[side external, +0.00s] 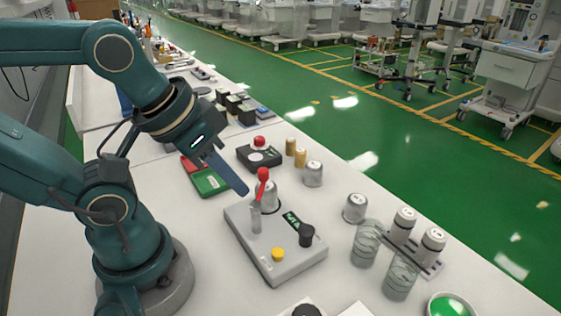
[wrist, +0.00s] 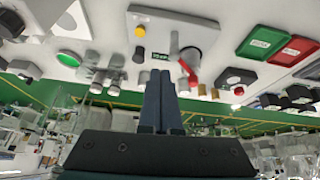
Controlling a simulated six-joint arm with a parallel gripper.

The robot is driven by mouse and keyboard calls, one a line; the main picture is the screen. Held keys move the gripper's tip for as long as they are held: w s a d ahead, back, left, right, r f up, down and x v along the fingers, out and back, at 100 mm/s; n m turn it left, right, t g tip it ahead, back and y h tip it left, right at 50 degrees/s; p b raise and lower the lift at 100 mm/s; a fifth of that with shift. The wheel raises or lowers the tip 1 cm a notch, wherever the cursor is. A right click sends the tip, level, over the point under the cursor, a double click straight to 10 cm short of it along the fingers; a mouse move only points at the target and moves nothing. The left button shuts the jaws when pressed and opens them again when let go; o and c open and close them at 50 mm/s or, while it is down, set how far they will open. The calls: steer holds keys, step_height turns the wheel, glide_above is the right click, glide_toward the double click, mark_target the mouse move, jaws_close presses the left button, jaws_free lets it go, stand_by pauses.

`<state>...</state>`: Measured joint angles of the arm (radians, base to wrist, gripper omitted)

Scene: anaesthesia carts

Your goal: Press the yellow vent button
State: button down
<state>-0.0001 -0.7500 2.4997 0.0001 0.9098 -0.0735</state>
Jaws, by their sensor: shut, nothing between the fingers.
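The yellow vent button (side external: 278,254) sits on the front part of a grey control box (side external: 258,262) on the white bench. The box also carries a red-tipped lever (side external: 262,187), a black knob (side external: 306,235) and a small dark display with green marks (side external: 291,222). In the wrist view the yellow button (wrist: 140,31) is at the upper left of the box (wrist: 160,12). My gripper (side external: 243,190) is shut and empty, in the air near the lever, behind and apart from the button. In the wrist view its fingers (wrist: 161,75) point up toward the box.
A box with a red button (side external: 259,155) and green and red trays (side external: 209,181) lie behind. A green-topped dish (side external: 449,306) is at the front right.

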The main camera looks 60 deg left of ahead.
steer(key=n, duration=0.1)
step_height(320, 180, up, 3)
steer(key=n+g, duration=0.6)
steer(key=n, duration=1)
glide_above(278, 251)
steer(key=shift+r, duration=0.1)
step_height(278, 251, down, 14)
steer(key=shift+f, duration=0.1)
